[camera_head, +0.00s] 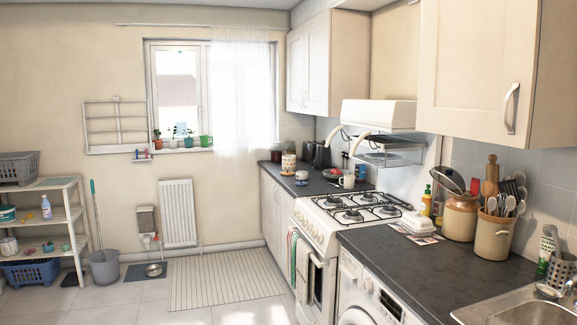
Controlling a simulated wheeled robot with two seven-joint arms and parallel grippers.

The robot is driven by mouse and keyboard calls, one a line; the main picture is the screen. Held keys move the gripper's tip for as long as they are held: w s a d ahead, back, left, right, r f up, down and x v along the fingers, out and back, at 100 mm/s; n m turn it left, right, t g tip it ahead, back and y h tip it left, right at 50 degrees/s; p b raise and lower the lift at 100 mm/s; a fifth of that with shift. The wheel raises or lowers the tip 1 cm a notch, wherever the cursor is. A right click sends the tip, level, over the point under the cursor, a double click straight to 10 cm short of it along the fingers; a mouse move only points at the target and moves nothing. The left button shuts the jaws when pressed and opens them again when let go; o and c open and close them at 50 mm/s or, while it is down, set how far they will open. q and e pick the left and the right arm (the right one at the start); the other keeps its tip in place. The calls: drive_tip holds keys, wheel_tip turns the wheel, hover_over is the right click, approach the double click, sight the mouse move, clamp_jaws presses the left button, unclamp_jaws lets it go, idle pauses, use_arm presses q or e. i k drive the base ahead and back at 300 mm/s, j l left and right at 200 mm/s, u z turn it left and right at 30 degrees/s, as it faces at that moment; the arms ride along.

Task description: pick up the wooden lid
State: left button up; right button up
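I cannot make out a wooden lid for certain. Neither of my grippers is in view.
A utensil crock (493,237) and a sink (520,305) are at the right. A white butter dish (417,223) sits beside the stove (350,212). The dark counter (400,257) is clear in front. A washer (365,295) is below.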

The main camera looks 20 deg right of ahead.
sight(288, 161)
drive_tip(key=i+j, duration=0.1)
drive_tip(key=i, duration=3.6)
drive_tip(key=i+l+z, duration=0.15)
drive_tip(key=i+z, duration=0.2)
drive_tip(key=i, duration=0.85)
drive_tip(key=i+j+z, duration=0.3)
drive_tip(key=i, duration=0.9)
drive_tip(key=l, duration=0.1)
